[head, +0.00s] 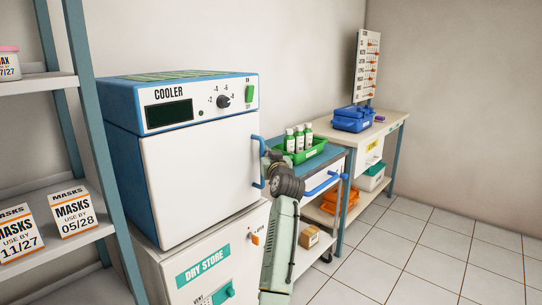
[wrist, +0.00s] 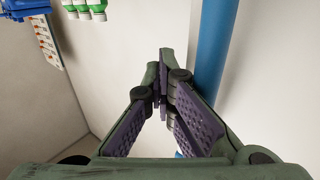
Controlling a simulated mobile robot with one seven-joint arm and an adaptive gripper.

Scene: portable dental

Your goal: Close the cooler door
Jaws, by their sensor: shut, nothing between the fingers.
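The cooler (head: 122,105) is a white and blue box with a control panel on top. Its white door (head: 195,180) covers the front and looks shut or nearly so; I cannot tell whether a small gap is left. The blue handle (head: 256,183) runs upright at the door's right edge. My gripper (head: 268,158) is at the handle, its tips partly hidden. In the wrist view my gripper (wrist: 162,80) is shut and empty, with the blue handle (wrist: 211,55) just right of the fingers and the white door (wrist: 275,80) beyond. I cannot tell whether they touch.
A dry store cabinet (head: 205,262) stands below the cooler. A cart with a green tray (head: 306,154) of bottles and a blue rail is close on the right. A shelf with mask boxes (head: 72,214) is on the left. The tiled floor at right is clear.

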